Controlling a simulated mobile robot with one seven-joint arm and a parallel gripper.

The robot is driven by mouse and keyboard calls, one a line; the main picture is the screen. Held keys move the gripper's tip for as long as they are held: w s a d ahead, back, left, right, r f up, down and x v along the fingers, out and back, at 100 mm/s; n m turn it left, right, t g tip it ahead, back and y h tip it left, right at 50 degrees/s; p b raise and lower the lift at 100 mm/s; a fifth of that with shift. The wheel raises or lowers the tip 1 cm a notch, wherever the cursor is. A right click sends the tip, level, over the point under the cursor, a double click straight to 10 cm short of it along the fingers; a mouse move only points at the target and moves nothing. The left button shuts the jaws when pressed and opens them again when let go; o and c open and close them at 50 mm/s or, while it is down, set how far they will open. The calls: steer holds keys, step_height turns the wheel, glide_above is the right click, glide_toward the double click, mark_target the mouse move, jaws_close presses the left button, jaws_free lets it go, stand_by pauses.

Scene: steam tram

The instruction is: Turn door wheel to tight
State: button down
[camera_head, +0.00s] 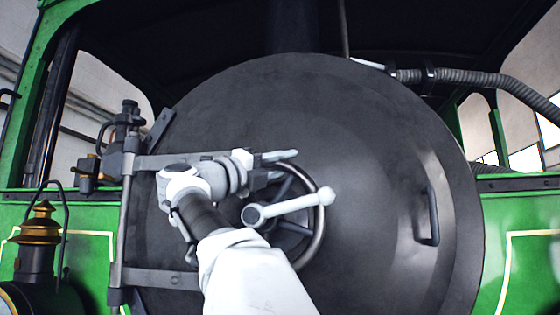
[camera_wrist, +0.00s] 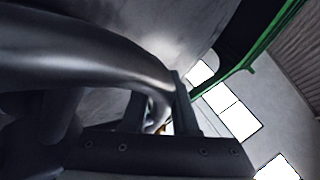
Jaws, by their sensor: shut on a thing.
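The door wheel (camera_head: 319,238) is a dark metal ring with spokes at the middle of the round black smokebox door (camera_head: 370,130). A pale lever (camera_head: 290,207) with a ball end crosses in front of the wheel, pointing right and slightly up. My gripper (camera_head: 283,166) is at the top of the wheel, shut on its rim. My white forearm hides the lower left of the wheel. In the wrist view, the wheel rim (camera_wrist: 95,55) is a thick dark curve running close past a dark bolted part of my gripper. The exact contact is partly hidden.
A vertical handle (camera_head: 430,215) stands out on the door's right side. Hinge straps and a vertical rod (camera_head: 124,225) are on the left. A brass-topped lamp (camera_head: 38,235) stands at lower left. A ribbed hose (camera_head: 460,77) runs across the upper right. Green tram panels flank the door.

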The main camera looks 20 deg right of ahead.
steer(key=shift+d+f, duration=0.1)
steer(key=c, duration=0.7)
jaws_free()
steer(key=shift+s, duration=0.1)
steer(key=b+v, duration=0.3)
steer(key=v, duration=1.4)
steer(key=shift+a+b, duration=0.25)
steer(key=shift+b, duration=0.05)
